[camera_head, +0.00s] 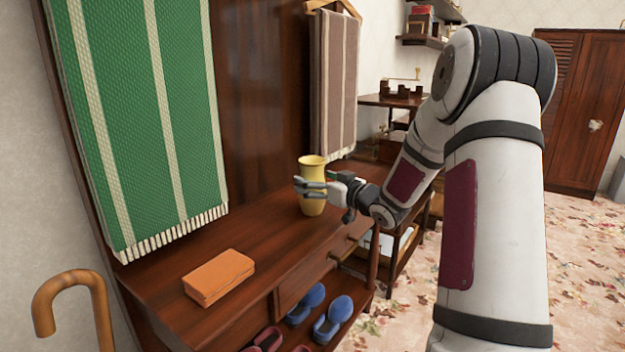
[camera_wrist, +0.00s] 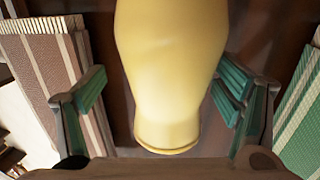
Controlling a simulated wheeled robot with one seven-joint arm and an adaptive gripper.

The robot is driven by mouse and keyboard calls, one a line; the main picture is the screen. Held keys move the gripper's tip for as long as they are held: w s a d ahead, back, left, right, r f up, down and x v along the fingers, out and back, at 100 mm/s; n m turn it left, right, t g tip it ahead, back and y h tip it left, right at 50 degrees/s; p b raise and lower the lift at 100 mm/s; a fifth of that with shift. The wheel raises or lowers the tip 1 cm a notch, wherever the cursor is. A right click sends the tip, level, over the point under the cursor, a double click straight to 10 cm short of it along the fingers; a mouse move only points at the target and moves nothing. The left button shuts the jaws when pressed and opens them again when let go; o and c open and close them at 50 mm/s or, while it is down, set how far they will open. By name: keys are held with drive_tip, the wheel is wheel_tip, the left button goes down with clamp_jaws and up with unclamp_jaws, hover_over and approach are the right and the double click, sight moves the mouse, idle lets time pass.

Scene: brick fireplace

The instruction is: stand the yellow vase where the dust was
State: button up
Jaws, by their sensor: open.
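The yellow vase (camera_head: 313,172) stands upright on the dark wooden bench top (camera_head: 262,236), towards its far end. My gripper (camera_head: 312,189) is at the vase, its fingers level with the vase's middle. In the wrist view the vase (camera_wrist: 170,60) fills the space between the two open fingers of my gripper (camera_wrist: 160,100), with a gap showing on each side. No dust can be made out on the bench top.
An orange block-like object (camera_head: 219,277) lies on the near part of the bench. A green striped cloth (camera_head: 140,110) and a brown striped cloth (camera_head: 334,85) hang behind. Blue shoes (camera_head: 333,318) sit on the shelf below. A cane (camera_head: 75,290) stands at the left. The bench between block and vase is clear.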

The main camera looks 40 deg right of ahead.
drive_tip(key=s, duration=0.3)
drive_tip(key=s+p, duration=0.1)
drive_tip(key=s, duration=0.2)
drive_tip(key=s+d+p, duration=0.1)
drive_tip(key=s, duration=0.2)
drive_tip(key=shift+s+d+r, duration=0.1)
drive_tip(key=shift+r, duration=0.2)
drive_tip(key=s+a+r+m+g+h, duration=0.25)
drive_tip(key=s+a+g+h, duration=0.35)
drive_tip(key=s+a+g, duration=0.3)
drive_tip(key=s+a+g+y, duration=0.1)
drive_tip(key=s+a+g, duration=0.1)
drive_tip(key=s+a, duration=0.5)
drive_tip(key=s+a+n+g+y, duration=0.1)
drive_tip(key=s+a, duration=0.5)
drive_tip(key=s, duration=0.7)
drive_tip(key=s+a+g+y, duration=0.2)
drive_tip(key=s+a+g, duration=0.3)
drive_tip(key=s+a, duration=0.2)
drive_tip(key=s+f, duration=0.1)
drive_tip(key=s, duration=0.1)
drive_tip(key=shift+s+a, duration=0.3)
drive_tip(key=shift+s, duration=0.1)
drive_tip(key=shift+r, duration=0.1)
